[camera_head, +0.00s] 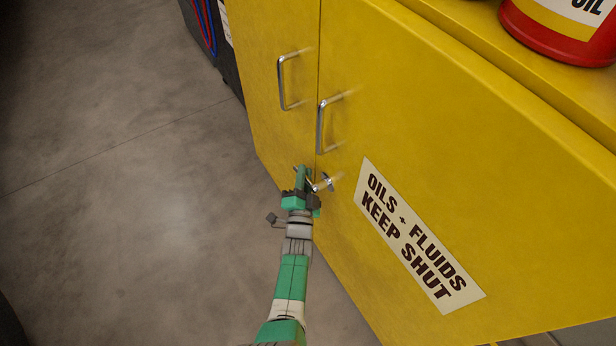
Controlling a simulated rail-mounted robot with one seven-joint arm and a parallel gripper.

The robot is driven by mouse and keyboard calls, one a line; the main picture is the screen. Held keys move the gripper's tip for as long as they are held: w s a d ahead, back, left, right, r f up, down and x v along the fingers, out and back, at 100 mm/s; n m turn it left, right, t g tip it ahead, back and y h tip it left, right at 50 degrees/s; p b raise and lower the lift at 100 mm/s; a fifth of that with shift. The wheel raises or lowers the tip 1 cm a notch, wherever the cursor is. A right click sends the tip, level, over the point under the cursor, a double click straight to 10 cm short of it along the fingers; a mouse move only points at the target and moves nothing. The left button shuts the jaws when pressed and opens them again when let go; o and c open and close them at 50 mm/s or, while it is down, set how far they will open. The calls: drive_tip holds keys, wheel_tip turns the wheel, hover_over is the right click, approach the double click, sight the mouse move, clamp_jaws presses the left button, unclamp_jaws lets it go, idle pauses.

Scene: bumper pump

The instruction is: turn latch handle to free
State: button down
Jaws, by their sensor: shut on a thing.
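The latch handle (327,183) is a small metal piece on the front of the yellow cabinet (420,130), just right of the seam between the two doors and below the right door's pull handle. My gripper (307,178) is at the latch and is shut on it. The fingers and the green gripper body hide part of the latch, so its exact angle is hard to tell. My green and grey arm reaches up to it from the bottom of the picture. Both cabinet doors look shut.
Two metal pull handles stick out above my gripper, one on the left door (285,82) and one on the right door (322,126). A sign (415,235) is on the right door. A red oil container (560,38) stands on top. Grey floor (130,200) at left is clear.

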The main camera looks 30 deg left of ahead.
idle(0.6)
drive_tip(key=c, duration=1.7)
unclamp_jaws()
drive_tip(key=p+v, duration=0.4)
drive_tip(key=v, duration=0.3)
drive_tip(key=shift+s+d+p, duration=0.1)
drive_tip(key=shift+s+p, duration=0.2)
drive_tip(key=shift+s, duration=0.05)
